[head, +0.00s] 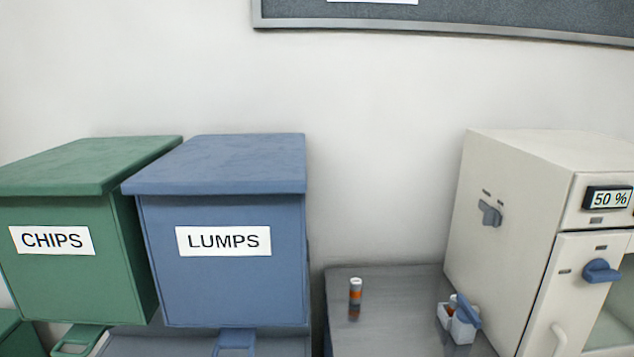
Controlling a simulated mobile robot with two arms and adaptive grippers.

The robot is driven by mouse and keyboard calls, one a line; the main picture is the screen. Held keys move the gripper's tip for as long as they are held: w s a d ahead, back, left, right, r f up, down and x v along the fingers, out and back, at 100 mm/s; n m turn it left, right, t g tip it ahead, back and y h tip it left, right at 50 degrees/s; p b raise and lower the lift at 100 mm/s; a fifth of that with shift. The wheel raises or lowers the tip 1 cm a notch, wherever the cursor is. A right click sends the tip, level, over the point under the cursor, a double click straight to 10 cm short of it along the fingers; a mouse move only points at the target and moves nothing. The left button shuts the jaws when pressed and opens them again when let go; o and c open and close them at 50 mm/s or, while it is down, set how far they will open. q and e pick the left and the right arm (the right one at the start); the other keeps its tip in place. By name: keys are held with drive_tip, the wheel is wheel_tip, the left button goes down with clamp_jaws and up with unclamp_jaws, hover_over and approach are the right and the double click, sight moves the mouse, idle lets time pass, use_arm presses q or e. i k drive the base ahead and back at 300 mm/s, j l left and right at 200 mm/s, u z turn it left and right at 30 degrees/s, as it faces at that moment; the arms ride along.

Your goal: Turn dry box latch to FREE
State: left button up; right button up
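The dry box is a cream cabinet (505,235) at the right, cut off by the picture's edge. A display (608,198) on its front reads "50 %". A blue latch knob (601,271) sits on the front below the display, its lever lying roughly level. Small dark marks show beside and above it, too small to read. A second, grey-blue knob (489,212) is on the cabinet's left side, with small unreadable marks above it. A pale handle (559,340) and a window (618,318) show lower on the front. Neither of my grippers is in view.
A green bin (70,275) labelled CHIPS and a blue bin (222,290) labelled LUMPS stand at the left. On the grey bench (385,310) are a small orange-banded vial (355,291) and a white holder (461,328) with a blue flap. A dark board hangs above.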

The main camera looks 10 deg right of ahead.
sight(598, 271)
drive_tip(key=z, duration=1.6)
